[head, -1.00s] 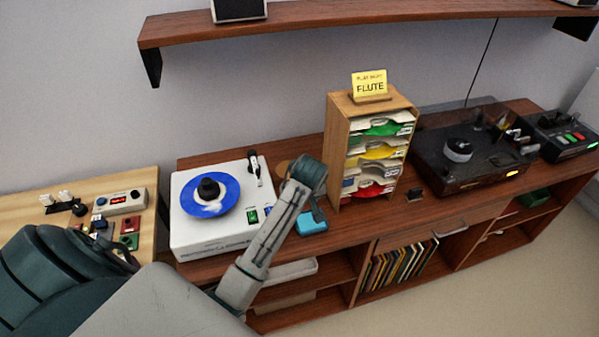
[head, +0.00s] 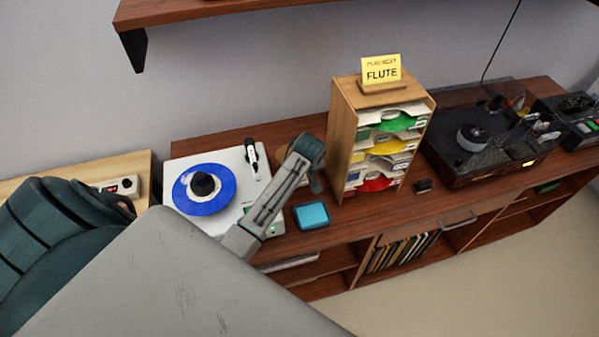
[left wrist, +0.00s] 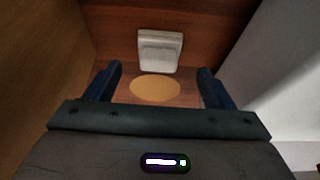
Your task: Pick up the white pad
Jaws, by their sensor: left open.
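The white pad (left wrist: 160,50) lies on the brown wood top in the left wrist view, beyond a flat tan disc (left wrist: 155,88). It looks like a small pale block with a raised edge. My left gripper (left wrist: 160,70) is open and empty, with its fingers apart on either side of the disc and the pad ahead between them. In the head view my arm reaches down between the white turntable and the wooden rack, and I cannot make out the pad there. My right gripper is in neither view.
The white turntable (head: 243,192) with a blue record (head: 205,195) stands left of my arm. The wooden rack (head: 341,145) with a FLUTE card (head: 381,72) stands close on the right. A blue box (head: 311,215) sits in front. A dark turntable (head: 480,165) is farther right.

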